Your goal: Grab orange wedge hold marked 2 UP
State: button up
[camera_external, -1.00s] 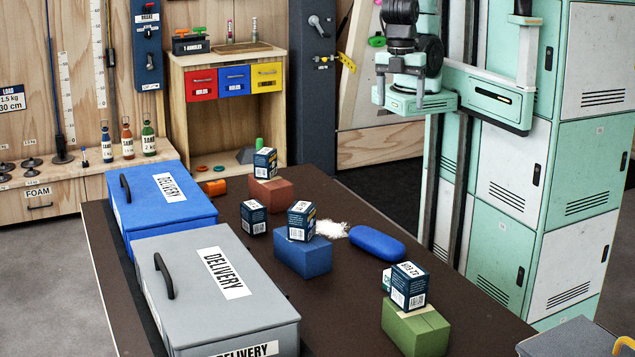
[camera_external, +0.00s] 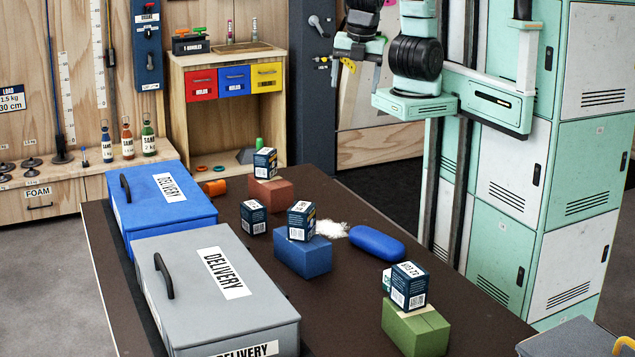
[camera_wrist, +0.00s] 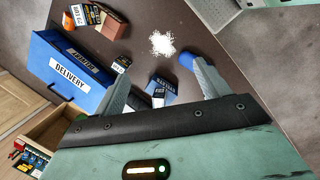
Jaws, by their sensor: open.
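An orange piece (camera_external: 213,187) shows at the far end of the dark table, beside the blue delivery box. It is small and partly hidden, and no marking reads on it, so I cannot tell whether it is the wedge hold marked 2 UP.
A blue delivery box (camera_external: 165,200) and a grey one (camera_external: 200,285) line the table's left side. A red-brown block (camera_external: 270,191), a blue block (camera_external: 303,257) and a green block (camera_external: 415,330) carry small dark boxes. White chalk (camera_external: 333,230) lies beside a blue pouch (camera_external: 376,243).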

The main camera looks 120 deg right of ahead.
jog(key=w+d+n+t+h+b, duration=0.25)
jog(key=w+d+n+h, duration=0.75)
jog(key=w+d, duration=1.2)
jog(key=m+h, duration=0.1)
send_near(212, 184)
jog(key=shift+g, duration=0.35)
jog(key=v, duration=0.2)
jog(key=s+v, duration=0.1)
jog(key=v, duration=0.1)
jog(key=shift+r, duration=0.25)
jog(key=shift+d+f, duration=0.1)
jog(key=shift+f, duration=0.2)
jog(key=p+x, duration=0.3)
jog(key=x, duration=0.8)
jog(key=shift+d+p, duration=0.2)
jog(key=shift+p, duration=0.2)
jog(key=shift+p+x, duration=1.3)
jog(key=shift+x, duration=1.6)
jog(key=shift+w, duration=0.1)
jog(key=c, duration=1.1)
